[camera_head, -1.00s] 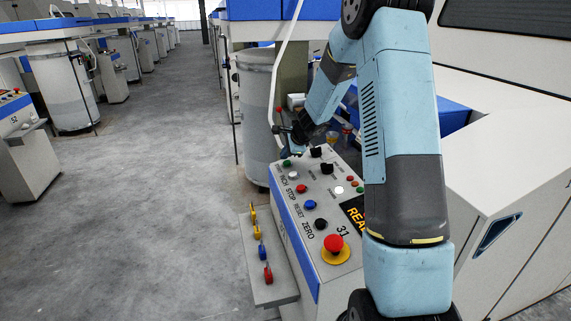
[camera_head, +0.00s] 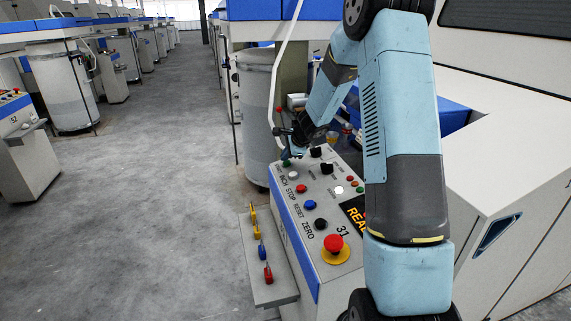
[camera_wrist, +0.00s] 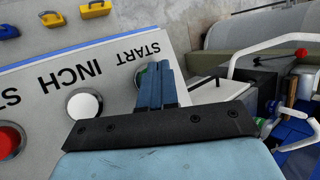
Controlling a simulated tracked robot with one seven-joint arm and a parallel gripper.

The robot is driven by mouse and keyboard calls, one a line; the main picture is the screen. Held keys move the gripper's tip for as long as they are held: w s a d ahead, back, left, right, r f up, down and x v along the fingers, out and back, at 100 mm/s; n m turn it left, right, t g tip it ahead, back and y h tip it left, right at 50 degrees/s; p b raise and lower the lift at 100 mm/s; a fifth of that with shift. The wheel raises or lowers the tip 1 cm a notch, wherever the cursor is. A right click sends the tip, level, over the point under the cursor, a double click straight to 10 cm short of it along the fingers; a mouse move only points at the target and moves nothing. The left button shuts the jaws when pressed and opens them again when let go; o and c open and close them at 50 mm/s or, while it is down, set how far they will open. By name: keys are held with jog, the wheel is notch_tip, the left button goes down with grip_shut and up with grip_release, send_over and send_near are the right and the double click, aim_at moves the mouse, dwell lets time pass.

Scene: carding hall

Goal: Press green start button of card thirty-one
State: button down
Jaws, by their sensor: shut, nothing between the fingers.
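The control panel of card 31 (camera_head: 305,192) stands in front of me, with the number 31 beside its buttons. The green start button (camera_head: 286,162) is at the panel's far left corner. In the wrist view the start button (camera_wrist: 139,79) lies below the word START, mostly hidden behind the fingers. My gripper (camera_head: 296,153) is shut and empty, its fingertips (camera_wrist: 153,70) right at the button. I cannot tell whether they touch it.
The white inch button (camera_wrist: 84,105) and red stop button (camera_wrist: 11,140) sit along the same row. A red emergency knob (camera_head: 333,243) is at the panel's near end. A shelf with coloured clips (camera_head: 268,275) juts out on the left. The aisle floor (camera_head: 150,190) is clear.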

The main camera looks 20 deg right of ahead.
aim_at(282, 169)
jog(key=shift+d+f, duration=0.15)
jog(key=shift+f, duration=0.35)
dwell(0.8)
jog(key=shift+r, duration=0.2)
jog(key=shift+a+r, duration=0.25)
jog(key=shift+r, duration=0.45)
jog(key=r, duration=0.2)
jog(key=a+r, duration=0.1)
jog(key=r, duration=0.2)
jog(key=shift+a, duration=0.15)
dwell(0.3)
dwell(0.5)
